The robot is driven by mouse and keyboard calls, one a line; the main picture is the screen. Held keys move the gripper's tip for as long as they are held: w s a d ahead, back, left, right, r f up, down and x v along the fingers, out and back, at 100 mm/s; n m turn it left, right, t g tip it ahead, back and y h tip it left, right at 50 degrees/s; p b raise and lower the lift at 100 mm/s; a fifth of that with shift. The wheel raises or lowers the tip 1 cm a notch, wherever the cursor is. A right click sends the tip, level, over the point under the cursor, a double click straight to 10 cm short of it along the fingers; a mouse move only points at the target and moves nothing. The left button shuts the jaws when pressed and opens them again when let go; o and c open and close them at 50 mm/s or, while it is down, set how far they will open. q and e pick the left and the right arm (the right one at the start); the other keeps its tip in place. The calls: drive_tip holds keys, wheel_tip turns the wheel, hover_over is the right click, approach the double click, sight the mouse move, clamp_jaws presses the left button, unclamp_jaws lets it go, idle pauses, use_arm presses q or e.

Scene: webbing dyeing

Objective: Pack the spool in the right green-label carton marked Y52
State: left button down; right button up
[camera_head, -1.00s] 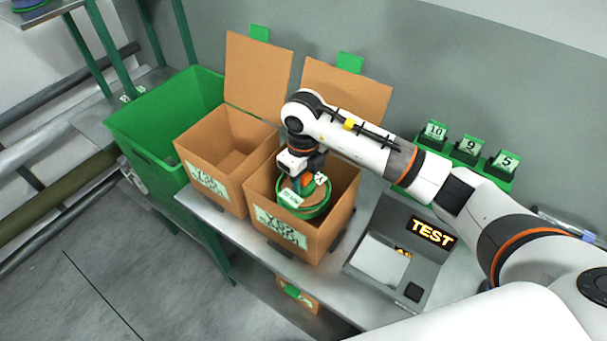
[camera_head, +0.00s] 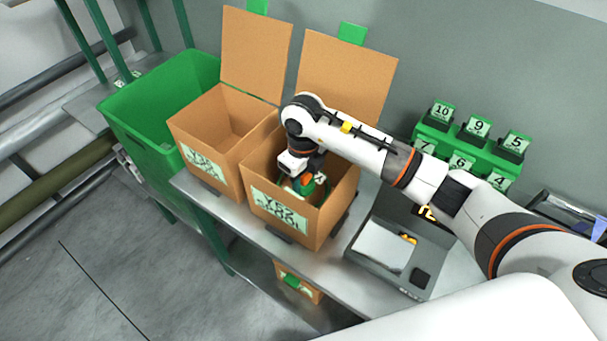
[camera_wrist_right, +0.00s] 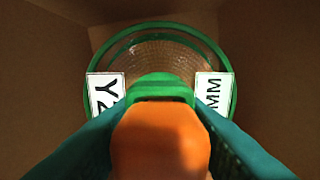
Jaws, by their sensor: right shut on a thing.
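The right carton (camera_head: 318,223) is an open brown box with its lid raised and a pale green label (camera_head: 280,211) that seems to read Y52. My right gripper (camera_head: 306,184) reaches down inside it, shut on the green-rimmed spool (camera_head: 291,188). In the head view the front wall and gripper hide most of the spool. In the right wrist view the spool (camera_wrist_right: 160,31) lies below my gripper (camera_wrist_right: 162,88), between brown carton walls. Two white tags on it read partly "Y2" and "MM". I cannot tell whether it touches the carton floor. My left gripper is not in view.
A similar open, empty-looking carton (camera_head: 236,158) stands close on the left, then a green bin (camera_head: 150,137). Right of the carton is a grey device with a white pad (camera_head: 383,246). A green rack with numbered cards (camera_head: 436,140) stands behind my right arm.

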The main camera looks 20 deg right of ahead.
drive_tip(key=shift+f+b, duration=1.2)
drive_tip(key=shift+f, duration=0.5)
drive_tip(key=o, duration=1.3)
drive_tip(key=shift+c, duration=0.2)
